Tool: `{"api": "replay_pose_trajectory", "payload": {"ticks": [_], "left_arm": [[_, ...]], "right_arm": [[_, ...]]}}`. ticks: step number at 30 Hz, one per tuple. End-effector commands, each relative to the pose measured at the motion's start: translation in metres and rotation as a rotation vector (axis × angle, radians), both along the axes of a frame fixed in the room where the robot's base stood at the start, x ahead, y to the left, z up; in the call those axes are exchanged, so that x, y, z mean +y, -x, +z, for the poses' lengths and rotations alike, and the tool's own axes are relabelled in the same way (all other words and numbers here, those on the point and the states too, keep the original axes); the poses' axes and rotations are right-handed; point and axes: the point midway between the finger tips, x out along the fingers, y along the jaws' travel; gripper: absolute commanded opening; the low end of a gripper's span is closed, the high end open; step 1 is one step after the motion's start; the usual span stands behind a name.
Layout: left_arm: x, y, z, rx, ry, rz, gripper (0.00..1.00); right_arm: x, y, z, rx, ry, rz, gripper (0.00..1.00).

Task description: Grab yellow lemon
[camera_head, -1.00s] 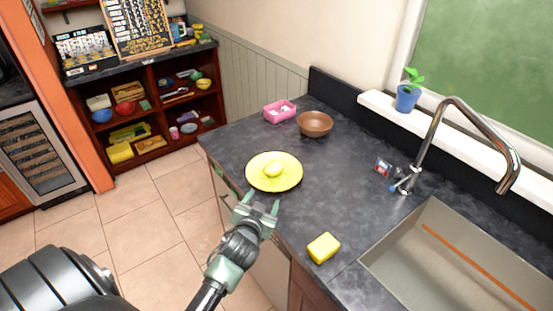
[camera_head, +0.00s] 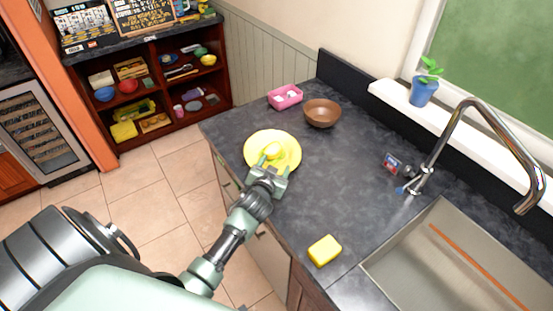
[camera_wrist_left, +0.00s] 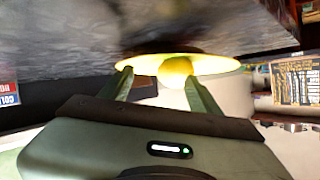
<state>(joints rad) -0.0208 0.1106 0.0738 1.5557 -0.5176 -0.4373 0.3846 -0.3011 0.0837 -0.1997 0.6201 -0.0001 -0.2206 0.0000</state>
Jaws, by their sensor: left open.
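The yellow lemon (camera_head: 273,151) rests on a yellow plate (camera_head: 289,142) near the left edge of the dark counter. My left gripper (camera_head: 274,164) is open at the near side of the plate, with its fingers reaching over the rim toward the lemon. In the left wrist view, the lemon (camera_wrist_left: 175,71) shows between and beyond the open fingers, nearer one of them, with the plate (camera_wrist_left: 222,63) behind. I cannot tell whether a finger touches the lemon. My right gripper is not in view.
A brown bowl (camera_head: 322,113) and a pink container (camera_head: 285,97) stand behind the plate. A yellow sponge (camera_head: 324,250) lies near the front edge. The sink (camera_head: 450,270) and faucet (camera_head: 450,135) are at right. The middle of the counter is clear.

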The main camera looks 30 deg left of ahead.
Motion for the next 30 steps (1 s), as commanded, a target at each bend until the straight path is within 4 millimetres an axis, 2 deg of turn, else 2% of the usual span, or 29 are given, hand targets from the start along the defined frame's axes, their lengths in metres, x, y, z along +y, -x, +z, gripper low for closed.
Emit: {"api": "replay_pose_trajectory", "payload": {"ticks": [6, 13, 18, 20, 30], "left_arm": [[0.006, -0.015, -0.008, 0.003, -0.001, 0.001, 0.62], [0.006, -0.015, -0.010, 0.005, 0.000, 0.001, 0.62], [0.006, -0.015, -0.010, 0.004, 0.000, 0.001, 0.15], [0.006, -0.015, -0.009, 0.003, 0.000, 0.000, 0.00], [0.006, -0.016, -0.009, 0.003, 0.000, 0.000, 0.00]], "right_arm": [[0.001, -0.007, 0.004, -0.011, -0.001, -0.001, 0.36], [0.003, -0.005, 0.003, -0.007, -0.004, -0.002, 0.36], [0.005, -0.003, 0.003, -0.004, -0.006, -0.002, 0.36], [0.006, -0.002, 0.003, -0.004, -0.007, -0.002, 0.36], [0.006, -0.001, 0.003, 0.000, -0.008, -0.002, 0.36]]}}
